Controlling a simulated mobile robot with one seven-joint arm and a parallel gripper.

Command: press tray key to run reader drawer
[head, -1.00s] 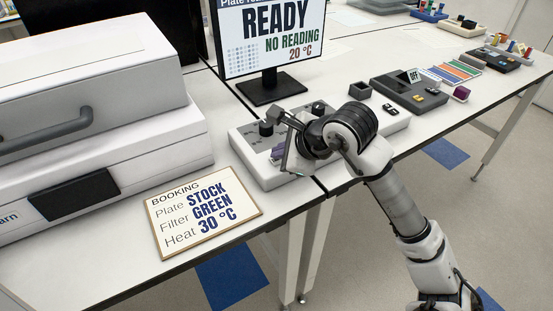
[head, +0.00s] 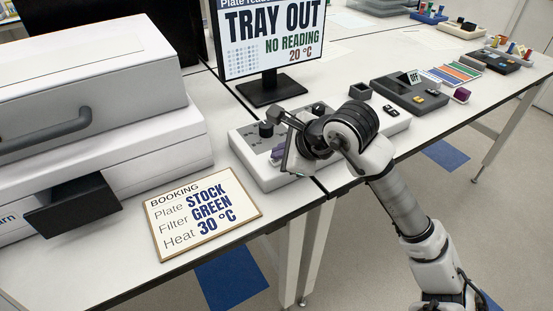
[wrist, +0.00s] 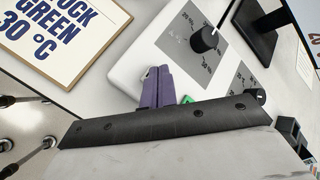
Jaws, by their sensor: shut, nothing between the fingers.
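The plate reader (head: 100,110) is a large white machine at the left of the head view. Its dark drawer (head: 75,205) stands out from the front. The screen (head: 270,38) reads "TRAY OUT", "NO READING" and 20 °C. The white control panel (head: 255,170) lies on the bench, and my gripper (head: 283,150) is over its front part. In the wrist view the purple fingers (wrist: 158,86) are shut and empty, low at the panel's edge. A small green key (wrist: 187,99) shows beside them. The tray key cannot be made out; the fingers may hide it.
A booking card (head: 205,212) reading Stock, Green, 30 °C lies between reader and panel. A black knob (wrist: 203,40) stands on the panel close to the fingers. A dark device marked OFF (head: 410,95) and coloured strips (head: 455,73) are farther right.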

